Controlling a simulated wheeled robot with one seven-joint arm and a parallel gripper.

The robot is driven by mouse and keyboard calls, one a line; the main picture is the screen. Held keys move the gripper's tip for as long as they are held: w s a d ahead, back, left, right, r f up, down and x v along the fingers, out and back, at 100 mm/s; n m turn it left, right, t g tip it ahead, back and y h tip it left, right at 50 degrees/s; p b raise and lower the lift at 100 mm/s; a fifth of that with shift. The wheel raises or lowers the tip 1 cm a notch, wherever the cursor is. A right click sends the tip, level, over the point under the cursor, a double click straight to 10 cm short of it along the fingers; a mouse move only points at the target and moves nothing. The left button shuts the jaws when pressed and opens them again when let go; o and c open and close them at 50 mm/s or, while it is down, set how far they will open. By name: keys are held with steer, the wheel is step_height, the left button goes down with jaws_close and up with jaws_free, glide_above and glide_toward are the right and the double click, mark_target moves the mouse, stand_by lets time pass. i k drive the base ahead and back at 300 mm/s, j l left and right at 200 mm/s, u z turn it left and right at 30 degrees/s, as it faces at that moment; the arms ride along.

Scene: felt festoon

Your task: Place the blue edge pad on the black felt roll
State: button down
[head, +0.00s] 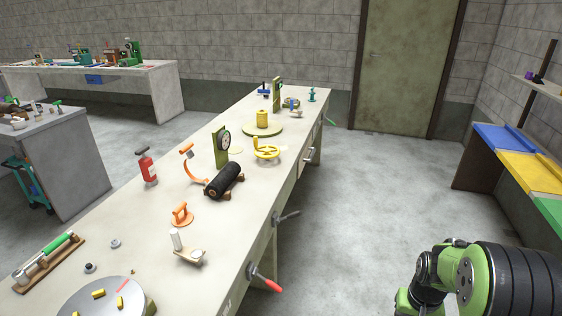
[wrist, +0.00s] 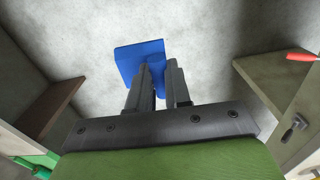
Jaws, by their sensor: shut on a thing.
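The black felt roll (head: 224,180) lies on a small brown cradle on the long workbench in the head view. The blue edge pad (wrist: 137,60) shows in the wrist view as a flat blue piece at my fingertips. My gripper (wrist: 162,75) is shut on the blue edge pad, with the fingers covering part of its right side. The pad is over the grey floor in that view, away from the roll. The gripper itself is outside the head view, where only my green and black arm shows at the lower right.
The workbench (head: 135,205) also bears a dial gauge (head: 223,142), an orange lamp-like stand (head: 190,165), a red extinguisher (head: 147,167) and a yellow handwheel (head: 266,149). Vise handles (head: 266,283) stick out from its right edge. Open floor (head: 365,210) lies to its right.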

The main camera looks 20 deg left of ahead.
mark_target(224, 174)
steer(key=i+l+u, duration=0.1)
steer(key=i+u, duration=0.4)
steer(key=i+l+u, duration=0.25)
steer(key=i+u, duration=0.2)
steer(key=i+l+u, duration=0.5)
steer(key=k+j, duration=0.05)
